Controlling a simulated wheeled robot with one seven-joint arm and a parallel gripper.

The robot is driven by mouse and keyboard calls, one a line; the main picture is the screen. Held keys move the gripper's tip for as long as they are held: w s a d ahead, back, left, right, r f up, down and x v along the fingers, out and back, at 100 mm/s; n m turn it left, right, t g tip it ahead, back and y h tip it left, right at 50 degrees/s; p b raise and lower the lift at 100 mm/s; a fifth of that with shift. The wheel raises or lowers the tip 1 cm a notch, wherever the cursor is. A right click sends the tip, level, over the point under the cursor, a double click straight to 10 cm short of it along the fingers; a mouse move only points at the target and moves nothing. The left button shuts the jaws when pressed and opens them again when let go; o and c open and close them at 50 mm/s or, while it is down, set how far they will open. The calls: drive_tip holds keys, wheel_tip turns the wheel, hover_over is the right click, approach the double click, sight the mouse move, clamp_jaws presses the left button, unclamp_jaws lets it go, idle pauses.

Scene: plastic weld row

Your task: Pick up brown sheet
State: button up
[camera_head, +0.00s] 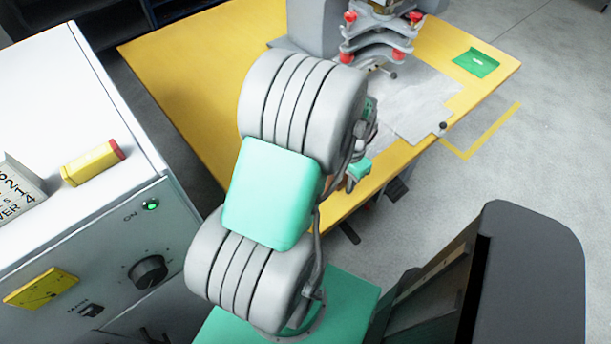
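I see no sheet that is clearly brown. A dark rack or bin (530,275) stands at the lower right, and a slanted grey-brown panel (432,290) shows at its opening; I cannot tell whether this is the brown sheet. My grey and mint arm fills the middle of the view and reaches over the table. My gripper's fingers are hidden behind the arm, so their state does not show.
A yellow table (190,75) carries a grey press-like machine (380,35) with red knobs, pale grey sheets (415,100) and a green card (476,63). A white control cabinet (75,215) with a yellow-red block (92,163) stands left.

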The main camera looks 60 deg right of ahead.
clamp_jaws()
idle(1.4)
